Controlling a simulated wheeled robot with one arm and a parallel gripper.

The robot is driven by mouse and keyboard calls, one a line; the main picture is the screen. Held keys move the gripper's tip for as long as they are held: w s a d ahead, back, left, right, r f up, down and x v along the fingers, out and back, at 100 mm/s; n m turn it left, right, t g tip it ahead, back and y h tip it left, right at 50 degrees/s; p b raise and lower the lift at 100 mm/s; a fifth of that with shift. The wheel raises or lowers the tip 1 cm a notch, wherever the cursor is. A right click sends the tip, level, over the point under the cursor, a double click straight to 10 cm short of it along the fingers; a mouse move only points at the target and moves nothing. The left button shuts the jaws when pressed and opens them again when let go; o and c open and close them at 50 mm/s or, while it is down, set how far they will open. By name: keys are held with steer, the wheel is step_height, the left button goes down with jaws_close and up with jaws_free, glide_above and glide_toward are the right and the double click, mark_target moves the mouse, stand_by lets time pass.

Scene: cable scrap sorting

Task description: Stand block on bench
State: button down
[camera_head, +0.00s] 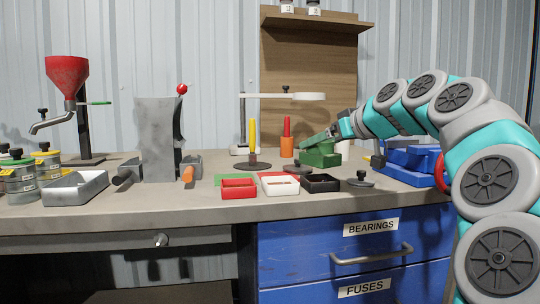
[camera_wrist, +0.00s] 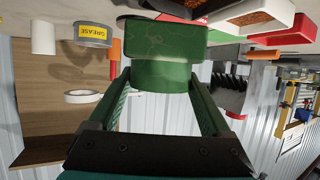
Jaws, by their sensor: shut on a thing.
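The green block (camera_head: 322,158) is at the bench's middle right in the head view, with a wide part below and a narrower part above. In the wrist view the same block (camera_wrist: 163,42) fills the upper middle, its narrower part between the two green fingers. My gripper (camera_head: 313,142) reaches in from the right and is shut on the block; it also shows in the wrist view (camera_wrist: 162,80). The block looks roughly upright at the surface of the bench (camera_head: 235,208). I cannot tell whether its underside touches the bench.
A black tray (camera_head: 320,183), a white tray (camera_head: 280,184) and a red tray (camera_head: 239,188) lie in front. An orange holder (camera_head: 287,146) with a red handle stands left of the block. Blue stacked bins (camera_head: 408,163) stand at right. Bare bench lies along the front edge.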

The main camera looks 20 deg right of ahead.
steer(key=w+d, duration=0.2)
steer(key=w+d+p, duration=0.1)
steer(key=w+d, duration=0.1)
steer(key=d, duration=0.1)
steer(key=w+d, duration=0.2)
steer(key=d, duration=0.1)
steer(key=shift+w+f+p, duration=0.1)
steer(key=shift+f+p, duration=0.2)
steer(key=shift+f, duration=0.1)
steer(key=shift+w+d+f+p, duration=0.1)
steer(key=shift+w+d+p, duration=0.75)
steer(key=shift+d, duration=0.25)
steer(key=shift+w+d+f+p, duration=0.1)
steer(key=shift+w+d+p, duration=0.7)
steer(key=shift+d, duration=0.25)
steer(key=shift+w+d+f, duration=0.1)
steer(key=shift+d, duration=0.15)
steer(key=shift+a+f+b, duration=0.1)
steer(key=shift+f+b, duration=0.45)
steer(key=shift+f, duration=1.2)
jaws_free()
steer(key=shift+f, duration=0.15)
steer(key=v, duration=1.2)
steer(key=shift+b, duration=0.35)
